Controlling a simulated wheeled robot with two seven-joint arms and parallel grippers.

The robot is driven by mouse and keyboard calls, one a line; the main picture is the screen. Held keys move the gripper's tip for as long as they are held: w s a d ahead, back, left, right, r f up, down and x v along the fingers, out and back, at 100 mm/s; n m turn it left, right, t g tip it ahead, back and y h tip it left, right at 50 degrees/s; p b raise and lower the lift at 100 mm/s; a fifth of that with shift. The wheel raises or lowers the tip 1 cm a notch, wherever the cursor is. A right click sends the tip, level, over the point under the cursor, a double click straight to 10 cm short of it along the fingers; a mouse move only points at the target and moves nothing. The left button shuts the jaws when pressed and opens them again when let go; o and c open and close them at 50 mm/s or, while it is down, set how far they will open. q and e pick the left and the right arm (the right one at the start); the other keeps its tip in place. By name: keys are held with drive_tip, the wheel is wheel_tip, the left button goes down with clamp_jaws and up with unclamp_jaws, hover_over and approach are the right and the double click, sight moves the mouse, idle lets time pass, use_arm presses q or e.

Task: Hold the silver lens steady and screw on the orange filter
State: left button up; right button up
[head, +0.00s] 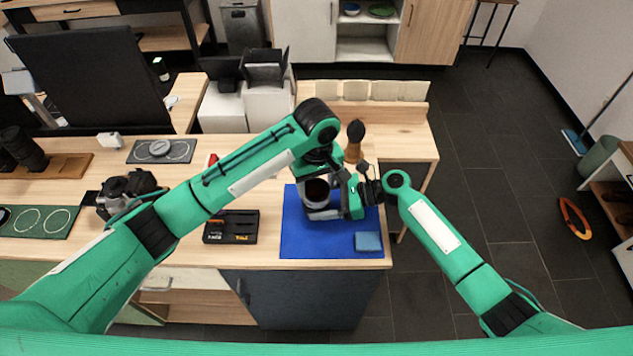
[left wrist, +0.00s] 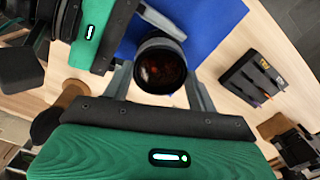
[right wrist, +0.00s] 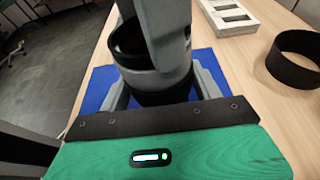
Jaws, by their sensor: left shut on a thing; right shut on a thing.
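The silver lens stands upright over the blue mat (head: 293,240); its grey and black barrel (right wrist: 165,97) shows between the fingers of my right gripper (right wrist: 165,90), which is shut on it from the side. The orange filter (left wrist: 160,68), a dark ring with red-brown glass, is at the lens's top; it also shows in the head view (head: 317,189). My left gripper (left wrist: 160,75) is shut on the filter from above. One of its fingers hides part of the filter in the right wrist view. I cannot tell whether the threads are engaged.
A folded blue cloth (head: 368,243) lies on the mat's front right. A black tool tray (head: 231,227) and a camera (head: 128,192) are to the left. A brush (head: 355,140) stands behind. A loose black ring (right wrist: 297,58) is on the table in the right wrist view.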

use_arm(q)
drive_tip(key=shift+f, duration=0.1)
drive_tip(key=shift+m, duration=1.5)
drive_tip(key=shift+a, duration=0.1)
drive_tip(key=shift+f+m, duration=0.1)
drive_tip(key=shift+m, duration=1.4)
drive_tip(key=shift+m, duration=1.5)
